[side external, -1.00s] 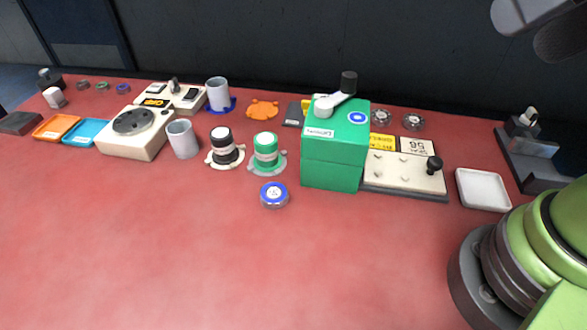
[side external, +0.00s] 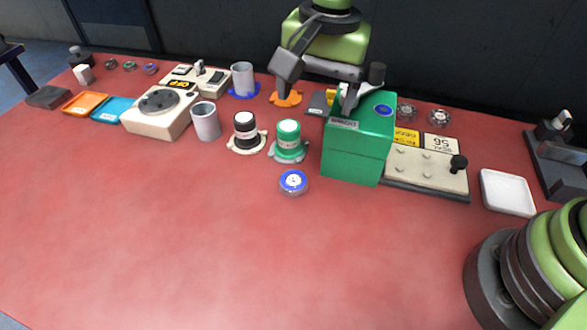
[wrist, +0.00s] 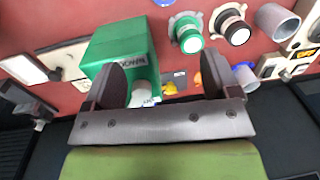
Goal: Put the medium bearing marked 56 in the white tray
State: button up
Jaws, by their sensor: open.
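The white tray (side external: 508,193) lies empty at the right in the side view. Two grey bearings, a left one (side external: 406,109) and a right one (side external: 438,117), stand at the back right. A blue-topped bearing (side external: 293,182) lies alone in front of the green box. A card reading 56 (side external: 440,145) lies at the plate's back edge; I cannot read a 56 on any bearing. My gripper (side external: 325,80) is open above and behind the green box (side external: 357,148). In the wrist view my gripper's fingers (wrist: 160,82) are apart, with the box (wrist: 122,48) beyond them, and hold nothing visible.
Green (side external: 288,138) and black (side external: 246,130) capped cylinders stand left. Orange (side external: 86,103) and blue (side external: 113,109) trays lie far left. The front table is clear.

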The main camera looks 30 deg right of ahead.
send_over(295, 177)
notch_tip(295, 177, down, 6)
jog(key=shift+g+h, duration=0.3)
jog(key=shift+h, duration=0.1)
notch_tip(295, 177, down, 11)
jog(key=shift+r, duration=0.15)
jog(key=c, duration=1.1)
jog(key=shift+w+r, duration=0.1)
